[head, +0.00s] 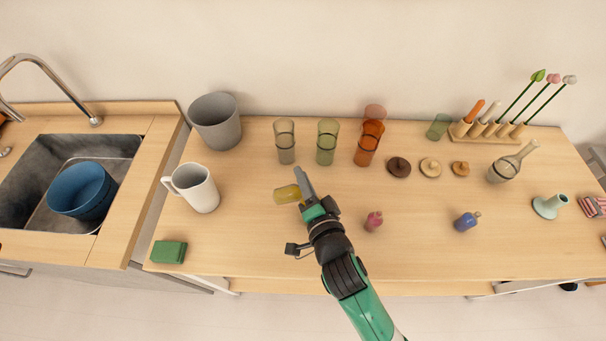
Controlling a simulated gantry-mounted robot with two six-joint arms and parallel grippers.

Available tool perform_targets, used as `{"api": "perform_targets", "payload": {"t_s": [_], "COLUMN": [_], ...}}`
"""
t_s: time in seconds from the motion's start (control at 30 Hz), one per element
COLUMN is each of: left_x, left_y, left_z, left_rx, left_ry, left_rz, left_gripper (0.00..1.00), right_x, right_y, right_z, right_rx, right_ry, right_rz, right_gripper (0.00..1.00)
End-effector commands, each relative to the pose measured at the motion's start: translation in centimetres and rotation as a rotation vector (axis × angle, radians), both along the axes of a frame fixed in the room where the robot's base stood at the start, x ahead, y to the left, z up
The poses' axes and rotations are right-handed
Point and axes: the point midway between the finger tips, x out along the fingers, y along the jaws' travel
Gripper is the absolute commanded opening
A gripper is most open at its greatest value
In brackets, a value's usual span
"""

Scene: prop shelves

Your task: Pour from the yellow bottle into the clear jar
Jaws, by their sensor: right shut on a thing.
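The yellow bottle (286,195) is at the tip of my right gripper (304,190), which is shut on it. The bottle is tilted far over, close to level, with one end toward the left. The gripper hides part of its right end. The clear jar (285,143) looks greyish and see-through. It stands upright on the table behind the bottle, apart from it in the picture. I cannot tell how high the bottle is above the table or whether anything runs from it. My left gripper is not in view.
A green glass (327,143) and orange glasses (367,146) stand right of the jar. A white mug (195,187) and grey bin (215,122) are left. Small pink (373,222) and blue (466,222) bottles stand right of my arm. The front-left tabletop is mostly clear.

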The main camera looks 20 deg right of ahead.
Motion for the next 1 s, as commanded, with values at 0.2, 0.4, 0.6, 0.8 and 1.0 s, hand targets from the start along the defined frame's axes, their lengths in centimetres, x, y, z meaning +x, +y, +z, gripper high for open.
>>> {"api": "perform_targets", "payload": {"t_s": [0.2, 0.4, 0.6, 0.8, 1.0], "left_x": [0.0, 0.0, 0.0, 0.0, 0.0], "left_y": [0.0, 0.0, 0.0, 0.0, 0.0], "left_z": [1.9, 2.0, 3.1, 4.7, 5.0], "left_rx": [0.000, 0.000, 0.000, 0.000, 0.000], "left_ry": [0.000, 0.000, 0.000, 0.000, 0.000], "left_rz": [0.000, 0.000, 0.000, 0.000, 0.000], "left_gripper": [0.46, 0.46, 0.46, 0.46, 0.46], "right_x": [0.0, 0.0, 0.0, -0.1, -0.1], "right_y": [0.0, 0.0, 0.0, -0.1, -0.1], "right_z": [0.8, 0.6, 1.1, 1.6, 1.4], "right_rx": [-0.090, -0.114, -0.160, -0.267, -0.318], "right_ry": [0.034, 0.042, 0.061, 0.100, 0.120], "right_rz": [0.001, 0.001, 0.001, 0.001, 0.001], "right_gripper": [0.00, 0.00, 0.00, 0.00, 0.00]}}
